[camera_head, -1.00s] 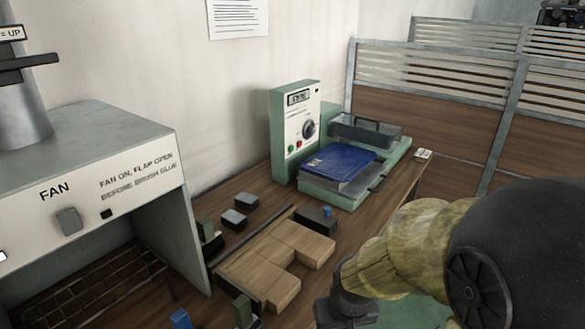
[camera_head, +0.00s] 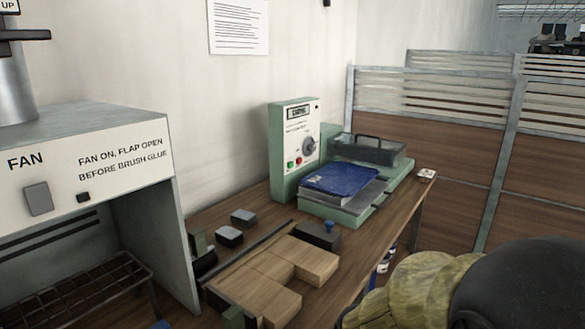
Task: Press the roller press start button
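The green machine with an upright control panel (camera_head: 294,148) stands at the back of the wooden bench, against the wall. Its face carries a small display (camera_head: 298,112), a dark round knob (camera_head: 309,146), a green button (camera_head: 290,164) and a red button (camera_head: 299,161). Which of these is the roller press start button I cannot read. A blue sheet or tray (camera_head: 340,180) lies on the machine's bed, in front of a dark lidded box with a handle (camera_head: 367,149). Part of my arm shows at the lower right; my gripper is out of the picture.
A grey fan hood (camera_head: 85,160) with printed lettering stands at the left. Wooden blocks (camera_head: 275,275), small dark blocks (camera_head: 229,237) and a dark block with a blue knob (camera_head: 318,235) lie on the bench. Slatted partition panels (camera_head: 435,140) close off the right side.

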